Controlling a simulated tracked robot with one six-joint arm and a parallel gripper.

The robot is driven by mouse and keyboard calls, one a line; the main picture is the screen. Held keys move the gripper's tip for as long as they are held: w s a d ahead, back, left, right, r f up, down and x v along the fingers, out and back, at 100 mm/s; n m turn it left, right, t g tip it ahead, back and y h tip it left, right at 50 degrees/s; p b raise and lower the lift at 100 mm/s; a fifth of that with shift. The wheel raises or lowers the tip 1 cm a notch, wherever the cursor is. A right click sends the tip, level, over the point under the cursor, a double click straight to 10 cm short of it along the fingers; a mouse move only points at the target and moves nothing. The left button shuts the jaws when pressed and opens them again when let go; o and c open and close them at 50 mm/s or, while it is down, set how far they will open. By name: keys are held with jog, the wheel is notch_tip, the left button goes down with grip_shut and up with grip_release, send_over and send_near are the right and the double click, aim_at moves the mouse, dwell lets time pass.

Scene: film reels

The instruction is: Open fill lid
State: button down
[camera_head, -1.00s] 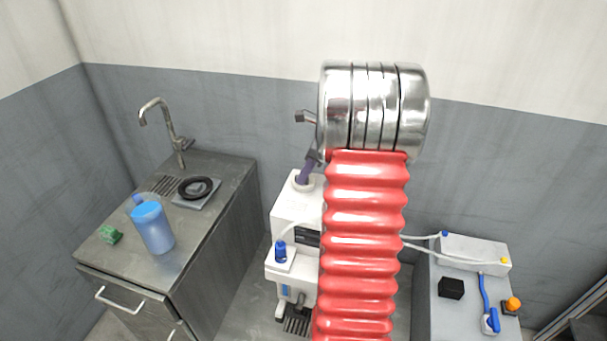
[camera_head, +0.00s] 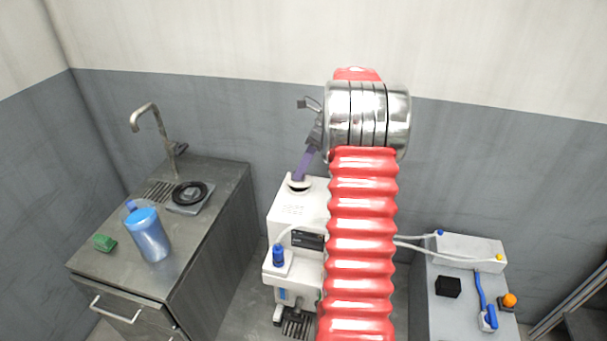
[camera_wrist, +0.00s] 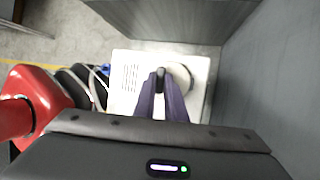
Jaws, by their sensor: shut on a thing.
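The white machine (camera_head: 288,215) stands on the floor between the sink counter and the grey cabinet. On its top is the round white fill lid (camera_head: 291,187), with a dark gap showing beside it. In the wrist view the pale round lid (camera_wrist: 182,76) is partly covered by my fingers. My gripper (camera_head: 298,177) points down onto the lid with purple fingers. In the wrist view my gripper (camera_wrist: 162,82) is shut on a small dark piece at the lid. How far the lid is raised is hard to tell.
A counter (camera_head: 215,200) at left bears a sink tap (camera_head: 150,120), a blue jug (camera_head: 150,235), a green sponge (camera_head: 104,242) and a black ring on a scale (camera_head: 190,195). A grey cabinet (camera_head: 440,315) at right carries a white box with tubes. The wall is close behind.

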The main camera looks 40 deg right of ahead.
jog(key=shift+w+d+r+m+g+y, duration=0.2)
jog(key=shift+w+d+g+y, duration=0.15)
jog(key=shift+y, duration=0.3)
jog(key=shift+w+d+r+m+g+y, duration=0.15)
jog(key=shift+d+r+g+y, duration=0.1)
jog(key=shift+d+y, duration=0.3)
jog(key=shift+a, duration=0.1)
jog(key=c, duration=1.8)
grip_release()
jog(key=shift+r, duration=0.1)
notch_tip(320, 180, up, 10)
